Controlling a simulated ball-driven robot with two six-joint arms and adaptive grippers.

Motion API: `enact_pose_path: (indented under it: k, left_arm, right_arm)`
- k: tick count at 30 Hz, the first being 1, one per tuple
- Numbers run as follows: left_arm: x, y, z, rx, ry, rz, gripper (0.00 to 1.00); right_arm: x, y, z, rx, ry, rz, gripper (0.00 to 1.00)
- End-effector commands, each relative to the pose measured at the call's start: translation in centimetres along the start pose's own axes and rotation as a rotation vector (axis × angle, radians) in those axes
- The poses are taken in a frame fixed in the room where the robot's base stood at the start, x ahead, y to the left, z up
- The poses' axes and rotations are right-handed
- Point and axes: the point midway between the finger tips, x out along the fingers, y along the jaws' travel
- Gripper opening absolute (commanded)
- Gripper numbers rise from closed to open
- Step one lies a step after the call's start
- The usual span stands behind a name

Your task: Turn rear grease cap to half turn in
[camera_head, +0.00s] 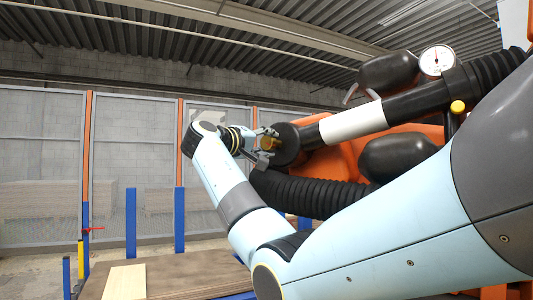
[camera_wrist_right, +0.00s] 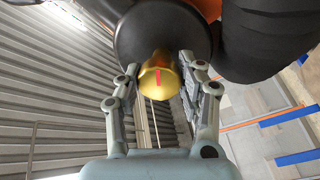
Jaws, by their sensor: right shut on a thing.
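The grease cap (camera_wrist_right: 157,78) is a brass-coloured faceted cap with a red mark on its face, at the end of a dark round housing (camera_wrist_right: 160,32). The red mark stands near vertical in the right wrist view. My right gripper (camera_wrist_right: 160,82) has a finger on each side of the cap and is shut on it. In the head view, my right gripper (camera_head: 268,146) meets the cap (camera_head: 270,144) at the left end of the black and white arm; fingers partly hide it. My left gripper is not in view.
A black ribbed hose (camera_head: 310,193) runs just below the cap. Wire fence panels (camera_head: 135,150) and a wooden platform (camera_head: 190,275) lie to the left.

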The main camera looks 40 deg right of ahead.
Motion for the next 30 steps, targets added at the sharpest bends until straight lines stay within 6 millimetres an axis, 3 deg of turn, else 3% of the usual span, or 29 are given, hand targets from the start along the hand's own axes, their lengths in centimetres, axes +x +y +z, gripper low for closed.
enact_pose_path:
  k: [1, 6, 17, 21, 30]
  left_arm:
    - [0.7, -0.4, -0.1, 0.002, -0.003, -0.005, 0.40]
    - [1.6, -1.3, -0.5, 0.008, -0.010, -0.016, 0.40]
    - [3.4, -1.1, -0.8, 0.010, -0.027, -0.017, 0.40]
    - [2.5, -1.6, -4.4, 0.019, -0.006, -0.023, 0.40]
    - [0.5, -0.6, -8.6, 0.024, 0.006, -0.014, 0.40]
  right_arm:
    - [-0.1, -0.8, 0.3, 0.039, -0.006, -0.005, 0.06]
    - [-0.1, -0.8, 0.3, 0.200, -0.017, -0.005, 0.06]
    - [-0.1, -0.9, 0.3, 0.540, -0.039, -0.004, 0.06]
    - [-0.1, -0.8, 0.2, 0.666, -0.047, -0.004, 0.06]
    - [-0.1, -0.8, 0.2, 0.885, -0.062, -0.005, 0.06]
